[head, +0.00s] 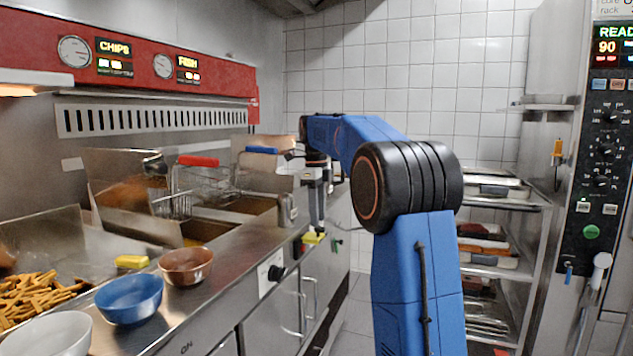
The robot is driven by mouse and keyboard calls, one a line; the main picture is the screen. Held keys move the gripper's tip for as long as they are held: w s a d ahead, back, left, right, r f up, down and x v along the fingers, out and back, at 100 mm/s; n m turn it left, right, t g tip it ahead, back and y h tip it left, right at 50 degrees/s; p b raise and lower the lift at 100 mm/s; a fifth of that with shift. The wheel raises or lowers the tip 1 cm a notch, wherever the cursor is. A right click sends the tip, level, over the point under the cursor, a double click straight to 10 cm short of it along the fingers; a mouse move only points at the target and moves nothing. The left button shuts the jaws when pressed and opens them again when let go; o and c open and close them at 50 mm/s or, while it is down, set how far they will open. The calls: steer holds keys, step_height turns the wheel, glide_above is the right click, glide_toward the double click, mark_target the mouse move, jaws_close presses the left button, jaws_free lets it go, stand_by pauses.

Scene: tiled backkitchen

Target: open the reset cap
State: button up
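My gripper (316,222) points down at the front edge of the fryer counter, near the far end. It is small in the head view, and I cannot tell whether its fingers are apart or together. A small yellow piece (313,238) shows right at its lower end; I cannot tell if this is the reset cap, a held thing or part of the gripper. I cannot pick out the reset cap with certainty. The fryer front (255,315) carries a pale plate with a black knob (276,273), to the left of and below my gripper.
A steel cup (287,210) stands left of my gripper. Fry baskets (197,180) with red and blue handles are behind. A copper bowl (187,266), a blue bowl (129,299) and a yellow block (131,262) sit on the counter. A tray rack (540,203) stands right.

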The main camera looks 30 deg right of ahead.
step_height(320, 180, up, 15)
steer(key=shift+w+a, duration=0.15)
steer(key=shift+w, duration=0.1)
stand_by(0.7)
steer(key=s+a+f+n+t, duration=0.1)
steer(key=s+a+f+n, duration=0.5)
steer(key=s, duration=0.4)
steer(key=s+a+f+n+t, duration=0.2)
steer(key=s+a+f+n, duration=0.3)
steer(key=s+n, duration=0.45)
steer(key=s+a+f+n+t, duration=0.1)
steer(key=s+a+f+n, duration=0.2)
steer(key=s+f+n, duration=0.3)
steer(key=s+a+f+n+t, duration=0.1)
steer(key=s+a+f+n, duration=0.3)
steer(key=s+f, duration=1.1)
step_height(320, 180, down, 2)
steer(key=n, duration=0.3)
steer(key=shift+f, duration=0.25)
